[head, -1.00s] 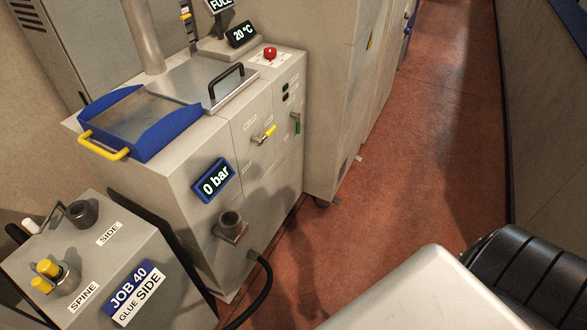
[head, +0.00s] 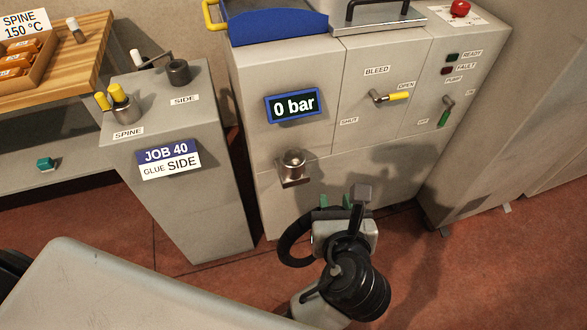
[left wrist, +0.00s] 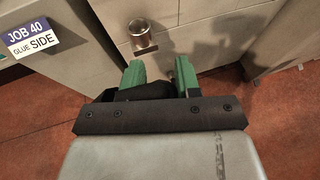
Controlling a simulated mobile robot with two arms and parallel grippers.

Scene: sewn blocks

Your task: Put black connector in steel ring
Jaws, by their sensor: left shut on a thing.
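My left gripper (head: 336,200) is low in front of the grey machine, with its green fingers shut on a black connector. In the left wrist view a black part of the connector (left wrist: 150,91) shows between the green fingers of the gripper (left wrist: 160,76); the rest is hidden behind the gripper. A steel ring-shaped fitting (head: 293,165) sits on a bracket on the machine front, under the 0 bar display. It is above and left of the gripper, apart from it. It also shows in the left wrist view (left wrist: 140,32). My right gripper is not in view.
A black hose (head: 292,244) loops beside my left gripper. Left stands a grey pedestal (head: 190,215) with a steel cup (head: 126,112) by SPINE and a dark cup (head: 179,72) by SIDE. A yellow valve handle (head: 397,96) is on the machine front. Red floor is clear at right.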

